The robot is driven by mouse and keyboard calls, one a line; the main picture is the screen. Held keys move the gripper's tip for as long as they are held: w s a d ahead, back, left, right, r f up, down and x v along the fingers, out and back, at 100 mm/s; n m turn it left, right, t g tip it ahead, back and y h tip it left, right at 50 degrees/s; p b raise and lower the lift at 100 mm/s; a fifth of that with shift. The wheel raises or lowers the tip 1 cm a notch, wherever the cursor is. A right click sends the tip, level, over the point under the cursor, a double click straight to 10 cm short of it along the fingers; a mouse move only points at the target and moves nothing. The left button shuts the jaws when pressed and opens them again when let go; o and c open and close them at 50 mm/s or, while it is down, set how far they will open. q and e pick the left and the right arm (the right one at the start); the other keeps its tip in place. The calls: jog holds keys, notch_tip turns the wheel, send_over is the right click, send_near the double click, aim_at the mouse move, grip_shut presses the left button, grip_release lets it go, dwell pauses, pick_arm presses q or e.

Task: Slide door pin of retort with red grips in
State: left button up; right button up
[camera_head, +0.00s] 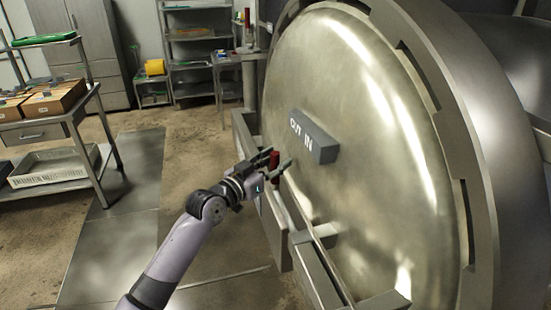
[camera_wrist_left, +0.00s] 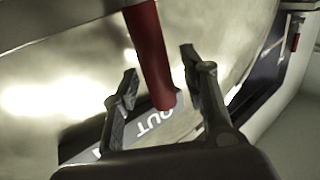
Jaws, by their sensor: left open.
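The retort door (camera_head: 350,90) is a large domed metal disc filling the right of the head view. A grey block (camera_head: 314,138) marked OUT and IN sits on its face. A red grip (camera_head: 274,167) stands at the door's left side, below the block. My left gripper (camera_head: 277,160) is open at this grip. In the left wrist view the red grip (camera_wrist_left: 150,55) hangs down between the two open fingers (camera_wrist_left: 157,78), with no clear contact. The OUT lettering (camera_wrist_left: 148,120) shows behind it. The pin itself is not clearly visible. My right gripper is not in view.
Metal rails (camera_head: 315,262) run along the door's lower left. A shelf cart (camera_head: 48,122) with cardboard boxes and a white crate stands at the left. Metal shelves (camera_head: 200,60) stand at the back. The floor between cart and door is clear.

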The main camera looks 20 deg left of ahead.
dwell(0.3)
pick_arm(q)
jog(key=shift+w, duration=0.1)
grip_shut()
dwell(0.6)
